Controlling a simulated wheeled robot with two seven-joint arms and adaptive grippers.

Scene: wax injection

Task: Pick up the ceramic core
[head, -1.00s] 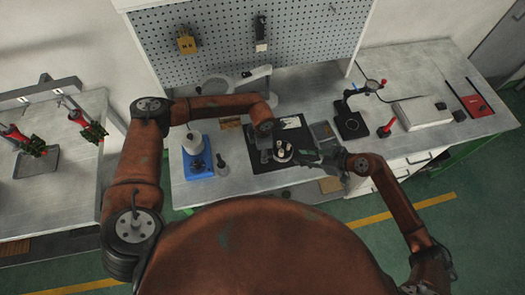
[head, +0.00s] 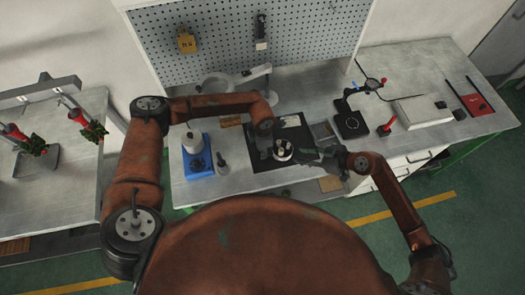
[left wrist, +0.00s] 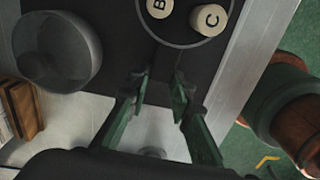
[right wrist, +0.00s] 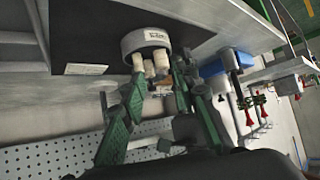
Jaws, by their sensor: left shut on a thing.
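Pale cylindrical cores lettered B (left wrist: 159,8) and C (left wrist: 209,19) stand in a round dish (left wrist: 180,43) in the left wrist view. The right wrist view shows several such cores (right wrist: 160,62) in the dish, whose grey wall (right wrist: 146,40) carries a label. My left gripper (left wrist: 163,80) is at the dish's near edge; its fingers look apart there, and the exact contact is hard to see. My right gripper (right wrist: 152,82) is open, its fingertips close to the cores, with nothing clearly between them. In the head view my right gripper (head: 306,154) is just right of the dish (head: 282,150).
The dish is on a black mat (head: 292,130). A blue base with a white pot (head: 193,142) and a grey bottle (head: 222,163) stand left of it. A black stand (head: 350,124) and red tool (head: 386,128) are to the right.

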